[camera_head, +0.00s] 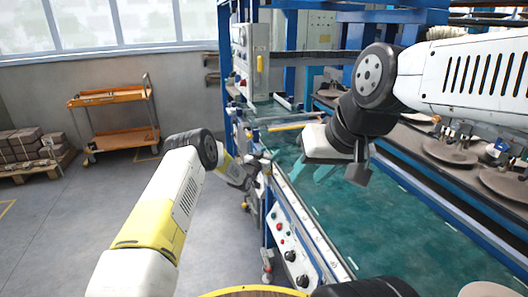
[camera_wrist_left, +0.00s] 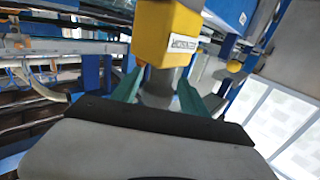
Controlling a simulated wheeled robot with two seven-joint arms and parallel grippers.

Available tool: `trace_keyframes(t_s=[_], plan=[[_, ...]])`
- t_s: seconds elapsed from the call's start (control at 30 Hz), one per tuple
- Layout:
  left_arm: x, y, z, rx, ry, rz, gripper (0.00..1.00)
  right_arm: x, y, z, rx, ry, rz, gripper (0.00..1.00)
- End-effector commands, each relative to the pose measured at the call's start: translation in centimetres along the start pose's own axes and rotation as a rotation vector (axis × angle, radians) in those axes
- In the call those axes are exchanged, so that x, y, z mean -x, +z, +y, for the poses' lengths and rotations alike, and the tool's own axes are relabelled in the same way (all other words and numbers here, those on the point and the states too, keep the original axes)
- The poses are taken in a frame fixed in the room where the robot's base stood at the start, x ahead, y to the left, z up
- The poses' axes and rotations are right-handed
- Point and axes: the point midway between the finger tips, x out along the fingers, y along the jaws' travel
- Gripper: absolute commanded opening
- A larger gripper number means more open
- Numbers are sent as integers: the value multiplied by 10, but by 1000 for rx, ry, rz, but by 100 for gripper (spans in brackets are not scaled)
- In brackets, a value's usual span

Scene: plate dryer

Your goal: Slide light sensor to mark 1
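In the left wrist view, a yellow box-shaped sensor (camera_wrist_left: 167,35) with a printed white label is close in front of my left gripper (camera_wrist_left: 161,78). A grey round part (camera_wrist_left: 160,92) shows below the box, between the two teal fingers. The fingers are apart; I cannot tell whether they touch anything. In the head view my left gripper (camera_head: 258,165) is at the near left edge of the conveyor, and its fingertips are hard to make out. My right gripper (camera_head: 312,170) hangs over the conveyor with its teal fingers apart and empty. I cannot make out mark 1.
The teal conveyor (camera_head: 420,235) runs along the right, with a control panel (camera_head: 290,240) on its near side. A blue frame and a grey control box (camera_head: 252,55) stand behind. Round plates (camera_head: 450,150) lie on the far line. The floor at left is clear before an orange trolley (camera_head: 110,97).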

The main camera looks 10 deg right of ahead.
Motion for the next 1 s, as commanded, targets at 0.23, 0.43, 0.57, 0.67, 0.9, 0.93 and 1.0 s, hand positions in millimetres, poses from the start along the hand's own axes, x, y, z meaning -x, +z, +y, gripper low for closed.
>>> trace_keyframes(t_s=[0.23, 0.43, 0.57, 0.67, 0.9, 0.93, 1.0], plan=[[9, 2, 0, 1, 1, -4, 52, 0, 0, 0, 0, 0, 0, 36], [38, 1, -1, 1, -1, -3, 52, 0, 0, 0, 0, 0, 0, 36], [58, 1, 0, 1, 0, -3, 52, 0, 0, 0, 0, 0, 0, 36], [69, 1, -1, 1, -1, -2, 52, 0, 0, 0, 0, 0, 0, 36], [78, 0, 0, 0, 0, 0, 52, 0, 0, 0, 0, 0, 0, 36], [78, 0, 0, 0, 0, 0, 52, 0, 0, 0, 0, 0, 0, 36], [78, 0, 0, 0, 0, 0, 52, 0, 0, 0, 0, 0, 0, 36]])
